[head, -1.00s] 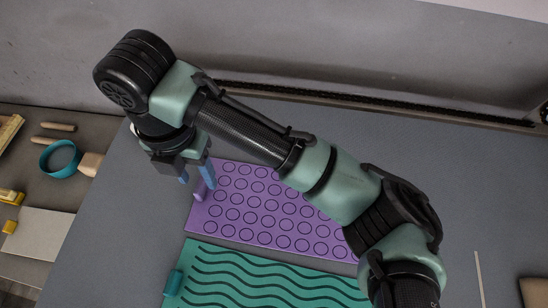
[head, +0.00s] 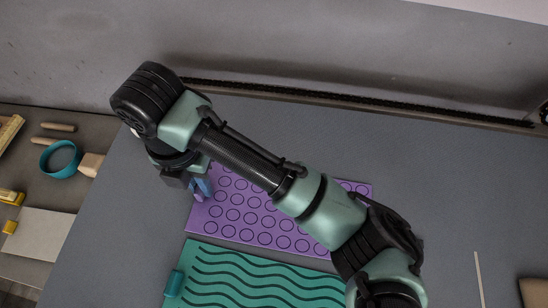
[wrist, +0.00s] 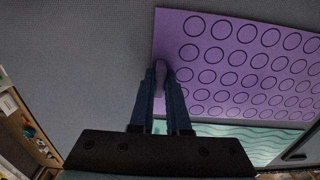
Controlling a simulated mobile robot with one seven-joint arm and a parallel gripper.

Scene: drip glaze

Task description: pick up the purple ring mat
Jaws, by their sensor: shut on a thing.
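The purple ring mat (head: 240,216) lies flat on the grey table, with rows of dark circles on it. My arm crosses over part of it in the head view. A small purple tab stands at its left edge (wrist: 160,76). My gripper (head: 201,188) is at that left edge, pointing down, and its blue fingers are closed on the tab. The wrist view shows the two fingers (wrist: 161,84) on either side of the tab, with the mat (wrist: 235,65) spreading to the right.
A teal wavy-line mat (head: 250,275) with a teal tab lies in front of the purple mat. To the left, a lower surface holds a teal ring (head: 60,159), wooden pieces and a pale sheet (head: 40,234). The table right of the mats is mostly clear.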

